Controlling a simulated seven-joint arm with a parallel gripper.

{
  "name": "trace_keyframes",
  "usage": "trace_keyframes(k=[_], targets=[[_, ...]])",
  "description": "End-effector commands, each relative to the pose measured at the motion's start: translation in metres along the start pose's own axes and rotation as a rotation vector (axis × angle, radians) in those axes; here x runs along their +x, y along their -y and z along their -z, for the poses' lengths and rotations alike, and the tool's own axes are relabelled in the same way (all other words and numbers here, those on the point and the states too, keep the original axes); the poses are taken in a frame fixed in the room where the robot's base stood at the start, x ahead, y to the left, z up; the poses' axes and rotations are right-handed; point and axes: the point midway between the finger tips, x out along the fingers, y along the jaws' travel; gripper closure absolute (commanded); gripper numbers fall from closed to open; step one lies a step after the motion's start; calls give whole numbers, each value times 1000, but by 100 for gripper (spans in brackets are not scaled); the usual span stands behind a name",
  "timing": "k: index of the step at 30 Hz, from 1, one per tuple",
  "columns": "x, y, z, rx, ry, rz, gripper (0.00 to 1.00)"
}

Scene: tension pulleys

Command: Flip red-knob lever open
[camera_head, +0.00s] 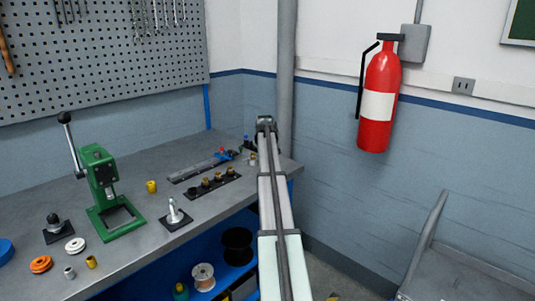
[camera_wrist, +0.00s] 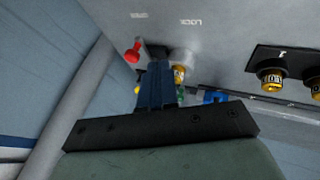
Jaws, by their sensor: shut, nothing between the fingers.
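In the wrist view the red knob (camera_wrist: 133,52) sits on a short stem, just left of my gripper's fingertips (camera_wrist: 155,58). The fingers are dark blue, together and empty. A dark base beside the fingertips is partly hidden by them. The words OPEN and LOCK are printed on the grey surface beyond, upside down in this view. I cannot tell whether the knob touches a finger. In the head view a small red tip (camera_head: 222,150) shows near the rail; I cannot tell whether it is the same knob. My fingers cannot be made out there.
Brass knobs on a black plate (camera_head: 212,184) lie near a dark rail (camera_head: 199,169) on the grey workbench (camera_head: 150,222). A green lever press (camera_head: 103,178) stands left. A red fire extinguisher (camera_head: 379,100) hangs on the wall. In the wrist view a brass piece (camera_wrist: 180,72) is close right of the fingers.

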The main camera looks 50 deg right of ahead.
Motion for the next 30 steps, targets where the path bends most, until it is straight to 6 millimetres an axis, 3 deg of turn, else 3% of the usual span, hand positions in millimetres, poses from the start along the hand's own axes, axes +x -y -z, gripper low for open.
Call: trace_keyframes(k=[6,12,18,30], targets=[[-43,-1,-2,0,-2,-1,100],[-67,-2,-2,0,-1,0,100],[-77,-3,-2,0,0,1,100],[-77,-3,-2,0,0,1,100]])
